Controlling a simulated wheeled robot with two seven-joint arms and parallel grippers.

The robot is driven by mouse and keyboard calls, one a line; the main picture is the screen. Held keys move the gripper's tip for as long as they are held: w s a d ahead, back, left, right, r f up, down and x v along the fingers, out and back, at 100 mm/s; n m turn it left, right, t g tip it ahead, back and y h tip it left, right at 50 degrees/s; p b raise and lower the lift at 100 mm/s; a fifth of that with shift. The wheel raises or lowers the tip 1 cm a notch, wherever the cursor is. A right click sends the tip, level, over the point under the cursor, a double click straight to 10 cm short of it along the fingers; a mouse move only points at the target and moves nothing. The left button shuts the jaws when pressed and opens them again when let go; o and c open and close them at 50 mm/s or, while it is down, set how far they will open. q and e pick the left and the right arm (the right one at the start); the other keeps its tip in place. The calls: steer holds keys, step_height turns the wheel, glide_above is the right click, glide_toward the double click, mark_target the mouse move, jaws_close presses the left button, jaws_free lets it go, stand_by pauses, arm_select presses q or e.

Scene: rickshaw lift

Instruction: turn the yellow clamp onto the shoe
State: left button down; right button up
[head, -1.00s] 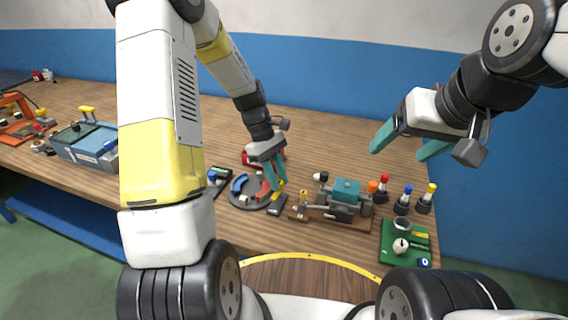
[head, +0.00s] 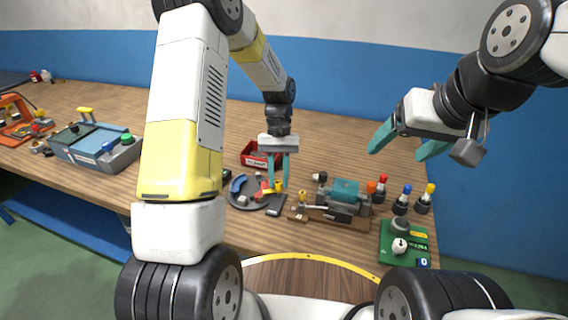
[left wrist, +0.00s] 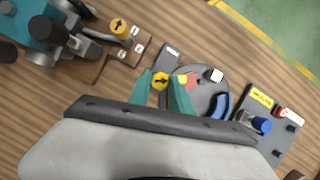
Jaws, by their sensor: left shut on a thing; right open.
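The yellow clamp (head: 278,187) has a round knob with a black arrow, seen from above in the left wrist view (left wrist: 160,81). My left gripper (head: 279,180) points down, its teal fingers shut on the knob from both sides. A yellow bar runs from the knob toward the red shoe (left wrist: 193,80); the fingers partly hide where they meet, so I cannot tell whether the bar lies over the shoe. A blue curved shoe (left wrist: 219,105) lies on the same round dark plate (left wrist: 205,92). My right gripper (head: 396,145) is open and empty, high above the table's right side.
A wooden board (head: 330,218) with a teal-topped vise (head: 344,192) and another yellow knob stands just right. A red bin (head: 256,155) is behind the plate. A green board (head: 403,242) and several colored-top bottles are farther right. A blue-grey box (head: 95,148) stands left.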

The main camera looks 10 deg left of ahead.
arm_select(q)
steer(key=m+y, duration=0.1)
steer(key=m, duration=0.2)
steer(key=m+y, duration=0.1)
steer(key=m, duration=0.2)
steer(key=shift+d+t, duration=0.2)
steer(key=shift+t, duration=0.1)
steer(key=shift+m, duration=0.3)
steer(key=c, duration=1.2)
jaws_free()
steer(key=v, duration=0.7)
steer(key=shift+w+d+r, duration=0.1)
steer(key=shift+d+r, duration=0.1)
steer(key=shift+r, duration=0.15)
